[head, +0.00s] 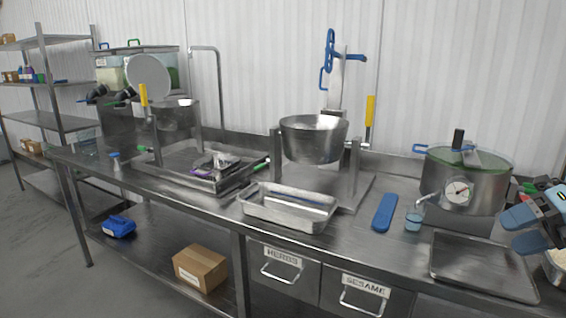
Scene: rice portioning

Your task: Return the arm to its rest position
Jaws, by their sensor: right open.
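My right gripper (524,229) is at the right edge of the head view, with blue pads on its fingers. It is open, and the fingers look empty. It is beside the large steel pot (470,190) and above the right end of a shallow steel tray (480,262). Part of a container with pale grains (556,262) shows just below it, cut off by the picture edge. Most of my right arm is out of the picture. My left gripper is not in view.
The steel table (345,245) carries a steel bowl (313,140) on a stand, an empty-looking rectangular pan (288,207), a blue flat object (384,212) and a small blue cup (414,219). Labelled drawers (283,262) and a cardboard box (200,268) are below. Shelves (60,85) stand at far left.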

